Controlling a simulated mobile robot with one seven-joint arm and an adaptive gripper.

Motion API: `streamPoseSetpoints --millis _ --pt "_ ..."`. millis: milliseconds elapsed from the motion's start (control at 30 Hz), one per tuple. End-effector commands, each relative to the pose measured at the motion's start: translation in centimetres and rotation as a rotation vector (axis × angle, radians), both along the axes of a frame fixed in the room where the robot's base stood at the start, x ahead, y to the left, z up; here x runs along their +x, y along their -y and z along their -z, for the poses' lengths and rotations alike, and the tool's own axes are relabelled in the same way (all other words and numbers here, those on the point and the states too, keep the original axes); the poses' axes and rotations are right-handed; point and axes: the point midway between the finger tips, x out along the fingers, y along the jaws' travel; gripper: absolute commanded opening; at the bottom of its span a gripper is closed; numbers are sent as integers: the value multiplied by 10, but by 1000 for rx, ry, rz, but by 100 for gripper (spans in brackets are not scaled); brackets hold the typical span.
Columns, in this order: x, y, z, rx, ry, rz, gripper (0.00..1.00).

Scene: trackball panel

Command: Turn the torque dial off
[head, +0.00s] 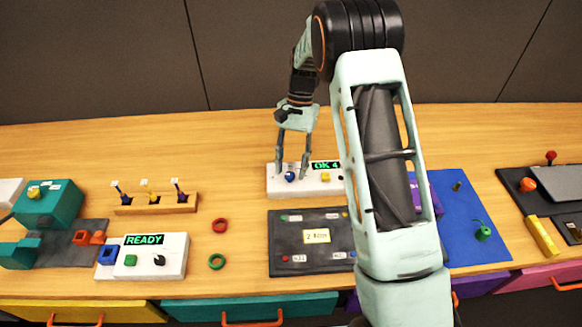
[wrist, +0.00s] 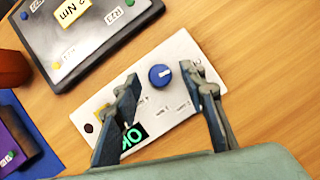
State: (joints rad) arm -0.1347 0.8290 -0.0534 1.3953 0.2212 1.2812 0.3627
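A round blue dial (head: 290,177) with a light pointer mark sits on a white panel (head: 325,188) with a green-lit display (head: 326,166) starting "OK". The dial also shows in the wrist view (wrist: 160,76), with small labels around it, too small to read surely. My gripper (head: 292,172) is open and points down over the panel. In the wrist view its two fingers (wrist: 160,78) stand apart on either side of the dial, with visible gaps. I cannot tell if the fingertips are down at dial height. My forearm hides the panel's right end in the head view.
In front lies a dark grey board (head: 285,245) with a yellow "2 Nm" card (head: 316,236). A white box (head: 172,265) reading READY, with a black knob (head: 160,260), stands front left. A blue mat (head: 465,225) is at right.

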Motion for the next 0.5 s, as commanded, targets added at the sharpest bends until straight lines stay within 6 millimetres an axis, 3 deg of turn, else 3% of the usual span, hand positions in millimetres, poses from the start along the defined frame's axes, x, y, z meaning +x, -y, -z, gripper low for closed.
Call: streamPoseSetpoints --millis 500 --pt "36 14 -90 0 3 0 38"
